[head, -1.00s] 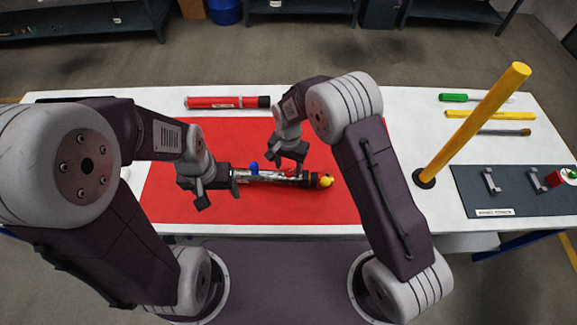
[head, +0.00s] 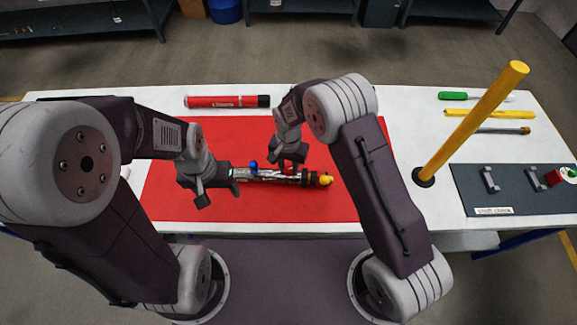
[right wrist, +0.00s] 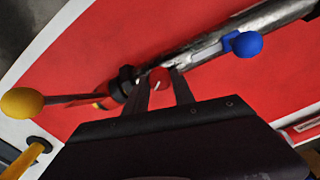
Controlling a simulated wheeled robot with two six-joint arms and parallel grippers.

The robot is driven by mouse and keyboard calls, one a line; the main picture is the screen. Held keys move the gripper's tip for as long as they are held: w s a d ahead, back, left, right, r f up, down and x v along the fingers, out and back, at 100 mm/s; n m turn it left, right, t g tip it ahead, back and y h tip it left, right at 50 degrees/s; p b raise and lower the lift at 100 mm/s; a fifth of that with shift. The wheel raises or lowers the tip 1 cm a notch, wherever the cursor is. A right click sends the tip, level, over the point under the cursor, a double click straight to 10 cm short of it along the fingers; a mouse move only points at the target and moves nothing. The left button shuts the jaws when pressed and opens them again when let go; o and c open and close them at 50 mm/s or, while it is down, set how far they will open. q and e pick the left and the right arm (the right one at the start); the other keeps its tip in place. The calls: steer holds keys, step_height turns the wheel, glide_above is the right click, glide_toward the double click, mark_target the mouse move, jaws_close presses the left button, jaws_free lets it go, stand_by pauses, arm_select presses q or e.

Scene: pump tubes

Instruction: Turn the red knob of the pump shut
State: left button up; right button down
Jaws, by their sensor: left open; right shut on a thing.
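The pump (head: 270,175) is a silver tube with dark end parts, lying across the red mat (head: 180,150). A blue knob (head: 253,167) stands on it left of my right gripper, and a yellow ball (head: 326,180) is at its right end. In the right wrist view the red knob (right wrist: 159,78) sits between the fingertips of my right gripper (right wrist: 160,85), which is shut on it.
A red cylinder (head: 227,101) lies behind the mat. Several tools, including a green-handled one (head: 453,96), lie at the back right.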

steer(key=n, duration=0.6)
steer(key=shift+r, duration=0.1)
steer(key=n, duration=0.5)
steer(key=shift+a, duration=0.1)
steer(key=n, duration=0.6)
steer(key=shift+n, duration=0.4)
steer(key=n, duration=0.5)
steer(key=shift+n, duration=0.3)
steer(key=c, duration=1.1)
jaws_free()
steer(key=shift+o, duration=0.2)
